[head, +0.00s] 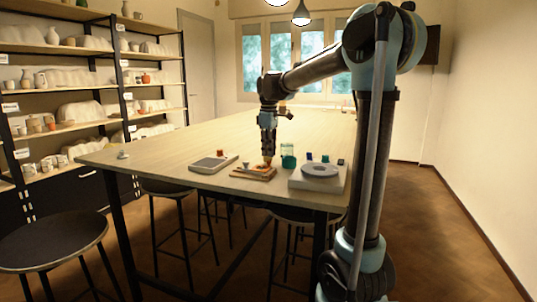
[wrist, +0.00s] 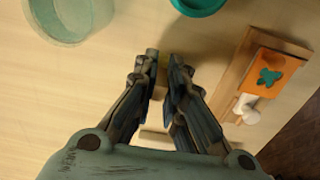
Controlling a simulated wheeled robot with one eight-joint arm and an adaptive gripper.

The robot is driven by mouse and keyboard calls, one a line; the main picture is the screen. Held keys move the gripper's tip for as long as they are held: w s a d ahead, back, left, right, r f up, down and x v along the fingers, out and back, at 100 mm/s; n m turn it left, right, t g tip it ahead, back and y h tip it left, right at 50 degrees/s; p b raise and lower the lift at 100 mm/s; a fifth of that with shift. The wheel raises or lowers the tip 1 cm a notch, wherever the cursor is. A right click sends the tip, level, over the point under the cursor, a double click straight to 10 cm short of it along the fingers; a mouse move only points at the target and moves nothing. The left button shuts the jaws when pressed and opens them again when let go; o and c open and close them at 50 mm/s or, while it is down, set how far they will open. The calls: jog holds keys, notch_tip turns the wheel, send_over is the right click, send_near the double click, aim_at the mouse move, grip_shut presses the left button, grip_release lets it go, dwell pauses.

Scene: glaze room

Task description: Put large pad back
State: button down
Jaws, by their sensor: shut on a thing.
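My gripper (head: 267,156) points down low over the table beside a wooden board (head: 243,174). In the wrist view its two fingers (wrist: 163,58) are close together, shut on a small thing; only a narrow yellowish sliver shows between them. I cannot tell from this sliver whether it is the large pad. The wooden board (wrist: 234,76) lies to the right of the fingers. On it are an orange block (wrist: 288,64) with a teal cross-shaped mark and a small white piece (wrist: 246,108).
A clear greenish jar (wrist: 68,30) and a teal round container (wrist: 198,4) stand near the fingers. A grey-topped flat device (head: 208,163) lies left, a white base with a grey disc (head: 320,171) right. The table (head: 190,140) is clear farther back. Stools stand below.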

jog(key=shift+f, duration=0.5)
jog(key=shift+f, duration=0.1)
jog(key=c, duration=1.7)
grip_release()
jog(key=shift+o, duration=0.2)
notch_tip(320, 180, up, 12)
jog(key=shift+r, duration=0.1)
jog(key=shift+s, duration=0.15)
